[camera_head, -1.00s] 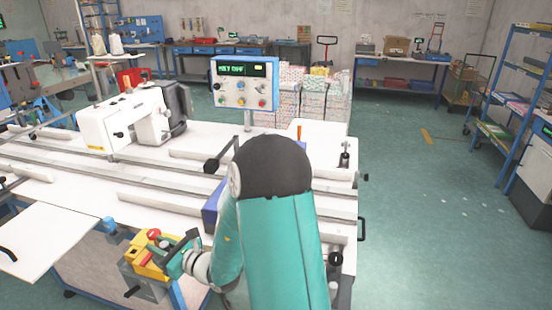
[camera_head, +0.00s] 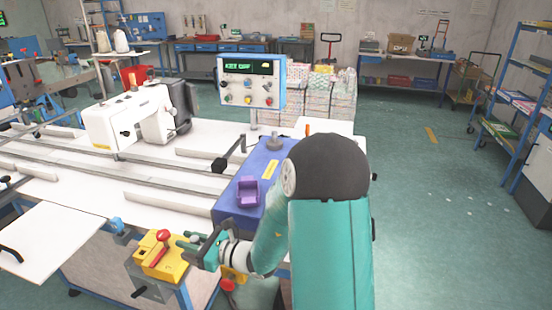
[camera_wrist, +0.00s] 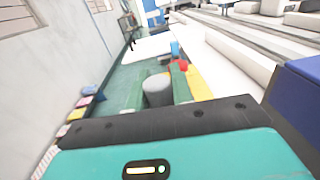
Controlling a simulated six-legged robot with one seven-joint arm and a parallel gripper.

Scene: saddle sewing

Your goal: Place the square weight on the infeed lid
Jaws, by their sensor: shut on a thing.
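My gripper (camera_head: 198,246) is at the front of the table, just right of a yellow box (camera_head: 150,262) with a red knob. In the wrist view its green fingers (camera_wrist: 156,92) are shut on a grey, round-topped piece (camera_wrist: 157,84). Its lower part is hidden, so I cannot tell if it is the square weight. A blue lid-like surface (camera_head: 232,207) lies right of the gripper. A purple square-shaped piece (camera_head: 248,192) and a grey round piece with a knob (camera_head: 274,146) rest on it. No label tells me which surface is the infeed lid.
A white flap (camera_head: 60,240) with a black handle juts out at front left. A white sewing machine (camera_head: 130,118) stands behind the metal rails. A control panel (camera_head: 250,82) rises behind the blue surface. Floor on the right (camera_head: 430,200) is clear.

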